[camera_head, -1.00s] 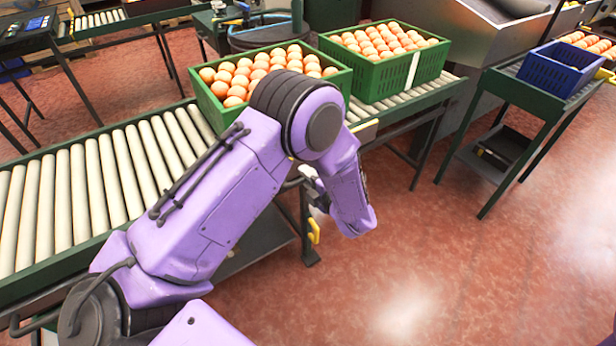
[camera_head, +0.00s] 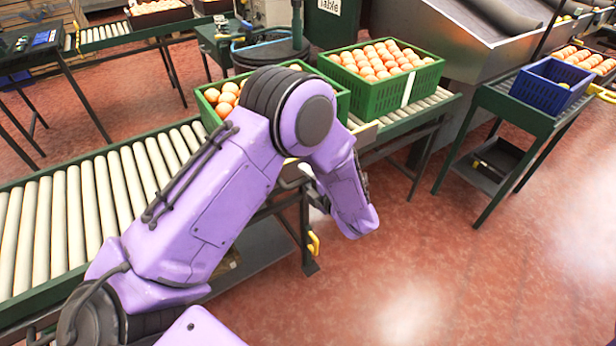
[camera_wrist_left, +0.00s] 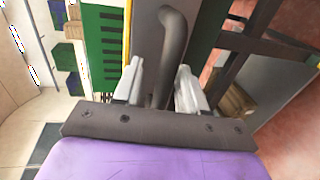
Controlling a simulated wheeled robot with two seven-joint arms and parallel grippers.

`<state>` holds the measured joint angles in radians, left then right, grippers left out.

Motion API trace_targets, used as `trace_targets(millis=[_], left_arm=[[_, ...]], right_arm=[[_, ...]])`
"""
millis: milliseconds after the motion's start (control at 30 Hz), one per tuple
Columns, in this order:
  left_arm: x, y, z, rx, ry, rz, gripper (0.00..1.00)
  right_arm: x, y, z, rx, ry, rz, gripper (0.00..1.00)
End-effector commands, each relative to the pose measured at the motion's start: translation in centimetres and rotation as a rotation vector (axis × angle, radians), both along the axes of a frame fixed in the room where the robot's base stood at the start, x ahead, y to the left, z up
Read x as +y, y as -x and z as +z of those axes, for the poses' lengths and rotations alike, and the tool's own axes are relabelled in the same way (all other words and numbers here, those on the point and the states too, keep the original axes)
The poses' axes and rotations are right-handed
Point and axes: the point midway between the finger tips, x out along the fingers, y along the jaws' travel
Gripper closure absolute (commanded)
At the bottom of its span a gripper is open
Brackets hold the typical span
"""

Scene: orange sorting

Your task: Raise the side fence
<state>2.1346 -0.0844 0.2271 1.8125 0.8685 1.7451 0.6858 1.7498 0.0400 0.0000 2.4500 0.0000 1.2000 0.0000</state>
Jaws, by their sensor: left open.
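The side fence is hard to single out. A grey bent bar (camera_wrist_left: 172,50) in the left wrist view may be its handle, but I cannot be sure. My left gripper (camera_wrist_left: 158,88) is open, with one pale fingertip on each side of this bar. I cannot tell whether either finger touches it. In the head view my left arm reaches over the near edge of the roller conveyor (camera_head: 95,215), and its own forearm mostly hides the gripper. My right gripper is out of view.
Two green crates of oranges, the near one (camera_head: 343,105) partly behind my arm and a far one (camera_head: 375,98), sit on the conveyor. A yellow handle (camera_head: 314,243) shows at the conveyor's leg. A blue crate (camera_head: 553,85) stands on a right-hand table. The red floor (camera_head: 440,270) at right is clear.

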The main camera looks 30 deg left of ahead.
Motion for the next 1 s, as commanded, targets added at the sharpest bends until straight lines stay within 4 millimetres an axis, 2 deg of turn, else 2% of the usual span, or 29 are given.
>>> trace_targets(millis=[167,300,500,633,1000], left_arm=[[-2.8,1.0,0.7,-0.002,0.001,-0.005,0.59],[-5.9,2.3,1.4,-0.003,0.000,-0.004,0.59],[-8.9,3.6,2.1,-0.004,-0.001,0.000,0.59],[-9.4,3.9,2.2,-0.003,-0.001,-0.001,0.59],[-9.4,3.9,2.2,-0.003,-0.001,0.000,0.59]], right_arm=[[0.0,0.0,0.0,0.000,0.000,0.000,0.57],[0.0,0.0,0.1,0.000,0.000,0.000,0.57],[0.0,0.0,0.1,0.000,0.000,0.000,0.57],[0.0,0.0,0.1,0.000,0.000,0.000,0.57],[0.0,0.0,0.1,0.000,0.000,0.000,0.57]])
